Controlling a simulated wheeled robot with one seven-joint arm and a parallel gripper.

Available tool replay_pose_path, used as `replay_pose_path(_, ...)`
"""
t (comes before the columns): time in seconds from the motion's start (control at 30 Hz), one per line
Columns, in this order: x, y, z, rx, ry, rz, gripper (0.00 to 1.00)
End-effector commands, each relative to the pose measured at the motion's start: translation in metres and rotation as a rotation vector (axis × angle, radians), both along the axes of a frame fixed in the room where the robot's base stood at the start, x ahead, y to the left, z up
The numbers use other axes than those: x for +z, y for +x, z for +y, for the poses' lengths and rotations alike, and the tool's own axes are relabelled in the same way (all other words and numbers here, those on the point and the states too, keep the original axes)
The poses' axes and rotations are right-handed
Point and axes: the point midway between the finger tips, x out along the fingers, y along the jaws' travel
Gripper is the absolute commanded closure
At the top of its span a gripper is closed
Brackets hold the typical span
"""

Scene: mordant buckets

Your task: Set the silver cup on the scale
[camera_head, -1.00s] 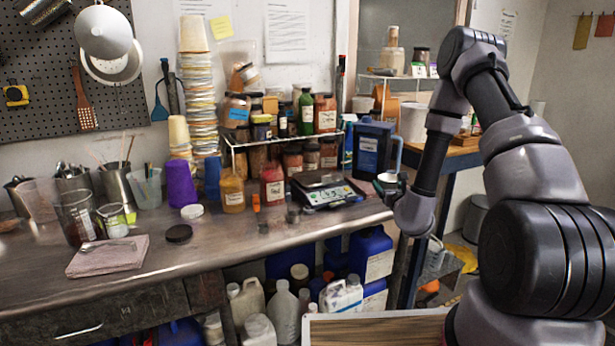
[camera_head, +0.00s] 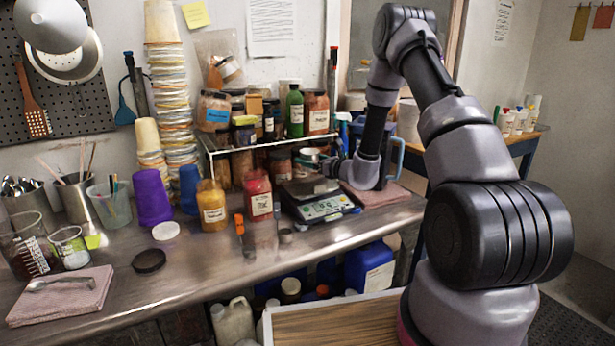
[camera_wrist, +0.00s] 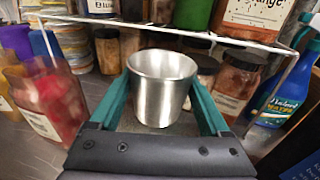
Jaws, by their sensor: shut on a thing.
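The silver cup (camera_wrist: 162,85) is upright between the two green-lined fingers of my gripper (camera_wrist: 160,102) in the wrist view. The gripper is shut on it, and its mouth faces up and looks empty. In the head view my gripper (camera_head: 328,168) is at the back of the bench, over the rear part of the scale (camera_head: 322,209).
A wire shelf (camera_head: 262,144) with jars stands just behind. A red jar (camera_head: 258,196) and a yellow jar (camera_head: 212,206) stand left of the scale. A blue jug (camera_head: 388,150) stands at right, behind my arm. Small dark pieces lie left of the scale. The bench front is mostly clear.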

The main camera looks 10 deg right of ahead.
Motion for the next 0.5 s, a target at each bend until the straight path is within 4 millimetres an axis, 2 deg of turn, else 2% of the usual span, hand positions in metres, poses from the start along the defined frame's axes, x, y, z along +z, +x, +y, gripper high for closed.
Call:
replay_pose_path(0.23,-0.022,0.0,0.0,0.0,0.0,0.0,0.74)
replay_pose_path(0.4,-0.048,0.0,0.0,-0.002,0.001,0.0,0.74)
replay_pose_path(0.5,-0.054,0.0,0.0,-0.001,0.0,-0.001,0.74)
